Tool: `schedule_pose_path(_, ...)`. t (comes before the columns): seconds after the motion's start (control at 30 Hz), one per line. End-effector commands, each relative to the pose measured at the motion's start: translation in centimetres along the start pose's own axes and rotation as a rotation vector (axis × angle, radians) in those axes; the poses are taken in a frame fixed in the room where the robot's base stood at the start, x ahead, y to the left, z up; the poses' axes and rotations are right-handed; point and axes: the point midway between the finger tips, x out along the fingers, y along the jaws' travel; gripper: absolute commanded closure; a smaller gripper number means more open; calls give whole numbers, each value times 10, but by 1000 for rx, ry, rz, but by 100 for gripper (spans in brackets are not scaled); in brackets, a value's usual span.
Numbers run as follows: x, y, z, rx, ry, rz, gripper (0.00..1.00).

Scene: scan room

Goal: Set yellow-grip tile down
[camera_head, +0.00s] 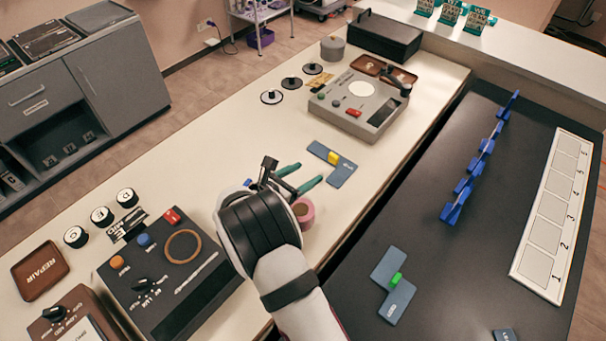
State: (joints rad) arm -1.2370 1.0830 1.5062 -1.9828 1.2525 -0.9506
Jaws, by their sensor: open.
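The yellow-grip tile (343,172) is blue-grey and angled, with a yellow grip (333,158) standing on it. It appears to lie flat on the cream counter (225,130), in the middle of the head view. My gripper (277,176) is open, to the left of the tile and apart from it in the picture. My wrist hides part of the counter below the jaws. A similar tile with a green grip (389,299) lies on the dark table (440,250) at the right.
Teal-handled pieces (311,185) and a pink roll (304,213) are close to my gripper. A grey device (384,116) stands beyond the tile, and a dark control box (196,292) stands at the lower left. Blue stands (468,178) and a numbered white strip (540,234) are on the dark table.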

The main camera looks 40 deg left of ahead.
Motion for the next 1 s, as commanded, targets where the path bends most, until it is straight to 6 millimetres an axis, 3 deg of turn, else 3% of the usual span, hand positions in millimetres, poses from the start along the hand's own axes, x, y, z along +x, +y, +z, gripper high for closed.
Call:
schedule_pose_path(0.17, -5, -1, 0, 2, 0, -3, 33)
schedule_pose_path(0.27, 3, -26, 20, 95, 16, -77, 33)
schedule_pose_path(0.37, 16, -116, 73, 416, 59, -326, 33)
schedule_pose_path(0.43, 5, -211, 107, 759, 77, -587, 33)
schedule_pose_path(0.5, -32, -304, 122, 1152, 65, -877, 33)
schedule_pose_path(0.57, -85, -372, 119, 1532, 25, -1148, 33)
schedule_pose_path(0.6, -124, -401, 110, 1782, -15, -1324, 33)
schedule_pose_path(0.67, -176, -422, 93, 2122, -82, -1555, 33)
schedule_pose_path(0.73, -222, -422, 75, 2452, -158, -1775, 33)
schedule_pose_path(0.77, -236, -418, 69, -2520, 182, 1818, 33)
schedule_pose_path(0.9, -265, -397, 55, -2208, 197, 1574, 33)
schedule_pose_path(1.0, -269, -392, 54, -2150, 195, 1533, 33)
